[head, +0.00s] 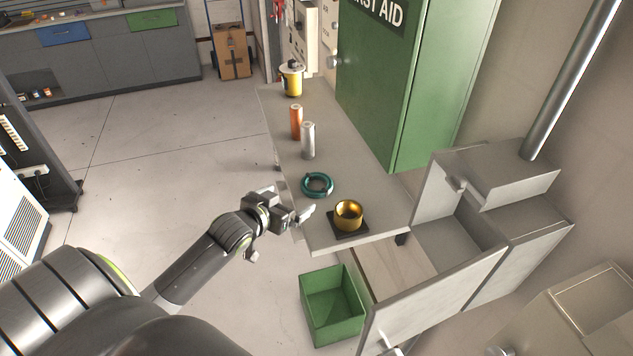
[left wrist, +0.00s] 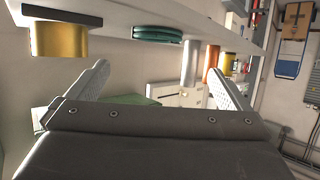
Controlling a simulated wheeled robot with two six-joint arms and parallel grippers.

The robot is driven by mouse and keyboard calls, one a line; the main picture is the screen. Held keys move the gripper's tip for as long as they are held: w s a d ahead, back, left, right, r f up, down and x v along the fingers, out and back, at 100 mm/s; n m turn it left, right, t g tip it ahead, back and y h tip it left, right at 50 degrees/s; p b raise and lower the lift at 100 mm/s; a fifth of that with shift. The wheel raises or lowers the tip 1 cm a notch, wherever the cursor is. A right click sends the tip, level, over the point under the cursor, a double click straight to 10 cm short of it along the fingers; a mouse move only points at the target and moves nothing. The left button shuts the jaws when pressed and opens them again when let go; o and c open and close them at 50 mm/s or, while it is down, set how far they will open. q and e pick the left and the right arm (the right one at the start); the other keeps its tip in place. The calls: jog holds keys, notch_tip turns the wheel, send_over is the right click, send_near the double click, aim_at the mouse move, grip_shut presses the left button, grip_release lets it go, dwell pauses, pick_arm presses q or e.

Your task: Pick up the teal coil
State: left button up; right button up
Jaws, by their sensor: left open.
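The teal coil (head: 317,185) lies flat on the grey shelf (head: 350,148), between a silver cylinder and a gold cup. It also shows in the left wrist view (left wrist: 157,34), near the top and beyond the fingers. My left gripper (head: 303,214) is at the shelf's left edge, just in front of the coil and apart from it. In the left wrist view its two fingers (left wrist: 158,82) are spread wide with nothing between them. My right gripper is not in view.
A gold cup (head: 348,214) on a dark square base stands close to the coil. A silver cylinder (head: 308,141), a copper cylinder (head: 296,122) and a yellow canister (head: 292,80) stand farther back. A green bin (head: 333,304) sits below. A green first aid cabinet (head: 412,75) stands behind the shelf.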

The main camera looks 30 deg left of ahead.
pick_arm(q)
jog(key=p, duration=0.2)
send_near(321, 179)
jog(key=shift+w+a+f, duration=0.15)
jog(key=shift+f, duration=0.2)
jog(key=shift+w+p, duration=0.45)
jog(key=shift+w, duration=0.35)
jog(key=p+x, duration=0.1)
jog(key=x, duration=0.1)
jog(key=shift+w+f, duration=0.2)
jog(key=shift+w, duration=0.1)
jog(key=shift+w+f, duration=0.25)
jog(key=shift+w, duration=0.2)
jog(key=c, duration=0.9)
jog(key=shift+c, duration=0.8)
jog(key=shift+r, duration=0.1)
